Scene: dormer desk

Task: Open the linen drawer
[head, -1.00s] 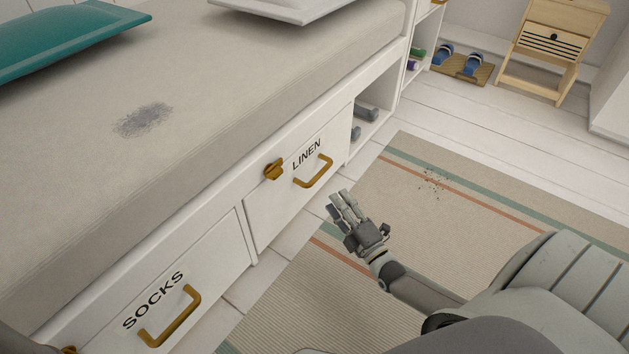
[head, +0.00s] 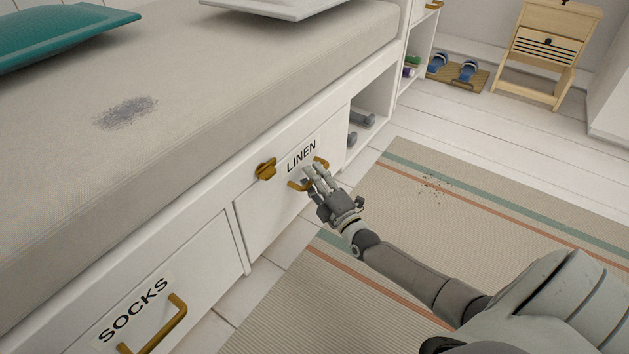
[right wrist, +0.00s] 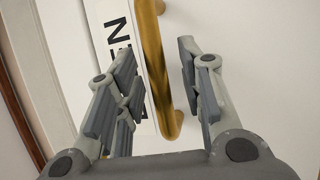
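The linen drawer (head: 262,215) is a white front under the bed, labelled LINEN, and looks shut. Its brass bar handle (head: 294,186) is partly covered by my right gripper (head: 314,172). In the right wrist view the handle (right wrist: 154,60) runs between the two open fingers of my right gripper (right wrist: 158,52), with gaps on both sides. A brass latch (head: 265,169) sits on the frame at the drawer's upper left. My left gripper is not in view.
The socks drawer (head: 190,270) with its brass handle (head: 160,325) is at lower left. An open shelf with grey dumbbells (head: 360,117) is right of the linen drawer.

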